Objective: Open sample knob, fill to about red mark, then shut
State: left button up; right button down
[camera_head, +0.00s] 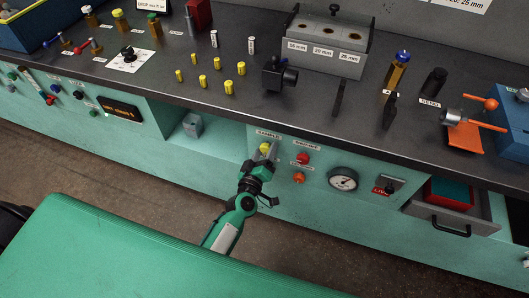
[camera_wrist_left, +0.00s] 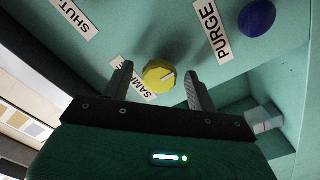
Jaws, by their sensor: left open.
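The yellow sample knob (camera_head: 264,147) sits on the green front panel under a SAMPLE label. In the left wrist view the yellow knob (camera_wrist_left: 160,76) shows a pale pointer line and lies between the fingertips, with a gap on both sides. My left gripper (camera_head: 267,154) is open at the panel and partly covers the knob in the head view. It spans the knob in the left wrist view (camera_wrist_left: 158,84). A clear-grey sample container (camera_head: 192,125) stands in the recess to the left; it also shows in the left wrist view (camera_wrist_left: 265,117). My right gripper is not in view.
A red knob (camera_head: 303,158), an orange knob (camera_head: 299,178) and a gauge (camera_head: 343,179) are to the right. A blue knob (camera_wrist_left: 257,18) by a PURGE label (camera_wrist_left: 211,31) is near my left gripper. An open drawer (camera_head: 450,215) juts out at right.

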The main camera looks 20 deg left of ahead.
pick_arm(q)
jog(key=s, duration=1.3)
jog(key=shift+s+a+b, duration=0.25)
jog(key=shift+s+b, duration=0.15)
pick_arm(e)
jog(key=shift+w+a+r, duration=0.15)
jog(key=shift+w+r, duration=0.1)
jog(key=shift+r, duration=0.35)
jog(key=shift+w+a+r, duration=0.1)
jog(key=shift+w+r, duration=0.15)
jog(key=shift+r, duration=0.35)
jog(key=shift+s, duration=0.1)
